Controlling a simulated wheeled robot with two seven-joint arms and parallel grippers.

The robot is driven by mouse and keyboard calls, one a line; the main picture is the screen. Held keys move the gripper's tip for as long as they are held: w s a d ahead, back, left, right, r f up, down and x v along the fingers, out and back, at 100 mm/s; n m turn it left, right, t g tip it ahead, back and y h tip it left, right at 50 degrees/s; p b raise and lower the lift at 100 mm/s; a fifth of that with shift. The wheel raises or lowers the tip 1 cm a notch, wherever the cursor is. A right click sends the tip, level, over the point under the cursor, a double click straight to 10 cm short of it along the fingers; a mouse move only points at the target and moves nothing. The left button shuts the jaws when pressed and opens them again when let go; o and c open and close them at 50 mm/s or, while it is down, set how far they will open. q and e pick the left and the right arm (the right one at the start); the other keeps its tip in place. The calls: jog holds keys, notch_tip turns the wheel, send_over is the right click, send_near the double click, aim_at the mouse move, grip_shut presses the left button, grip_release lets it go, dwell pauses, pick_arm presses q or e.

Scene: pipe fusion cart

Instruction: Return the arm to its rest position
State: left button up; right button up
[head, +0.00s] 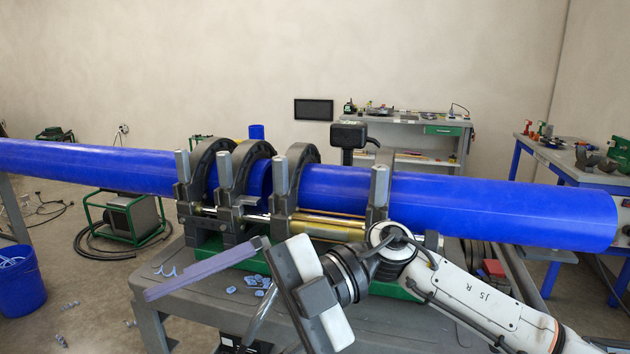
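My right arm (490,290), marked "JS R", comes in from the lower right and reaches across the front of the cart. Its gripper (215,318) points to the lower left above the cart's grey top. One long blue-grey finger stands out from the upper end of the gripper body; the other side is partly cut off by the bottom edge. The fingers look spread apart, with nothing seen between them. The gripper is in front of the clamp machine (282,190) and apart from the blue pipe (480,208). My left gripper is not in view.
The long blue pipe runs across the view through several dark clamp rings. Small blue shavings (255,282) lie on the grey cart top (200,300). A blue bucket (20,285) and a green-framed unit (125,215) stand at the left. Workbenches (420,122) stand behind and right.

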jog(key=w+d+f+m+t+y, duration=0.1)
jog(key=w+d+m+t+y, duration=0.1)
jog(key=w+m+t+y, duration=0.45)
jog(key=w+d+f+m+t+y, duration=0.2)
jog(key=w+m+t, duration=0.1)
jog(key=m+t, duration=0.65)
jog(key=w+d+f+m+t+h, duration=0.2)
jog(key=d+f+m+t+h, duration=0.2)
jog(key=f+m+h, duration=0.25)
jog(key=w+d+f+m+t+h, duration=0.1)
jog(key=d+f+m+t+h, duration=0.4)
jog(key=f, duration=0.3)
jog(key=s+d+f+m+g+h, duration=0.2)
jog(key=s+d+f+h, duration=0.15)
jog(key=f, duration=0.45)
jog(key=s+d+f+m+g+h, duration=0.1)
jog(key=s+d+f+m+h, duration=0.15)
jog(key=d+f, duration=0.4)
jog(key=s+d+f+g+h, duration=0.1)
jog(key=s+d+f+g, duration=0.1)
jog(key=s+f, duration=0.5)
jog(key=s+d+f+g+h, duration=0.1)
jog(key=s+d+f+g, duration=0.2)
jog(key=s+f, duration=0.4)
jog(key=shift+s+f+g+h, duration=0.3)
jog(key=shift+s+f, duration=0.05)
jog(key=shift+s, duration=0.15)
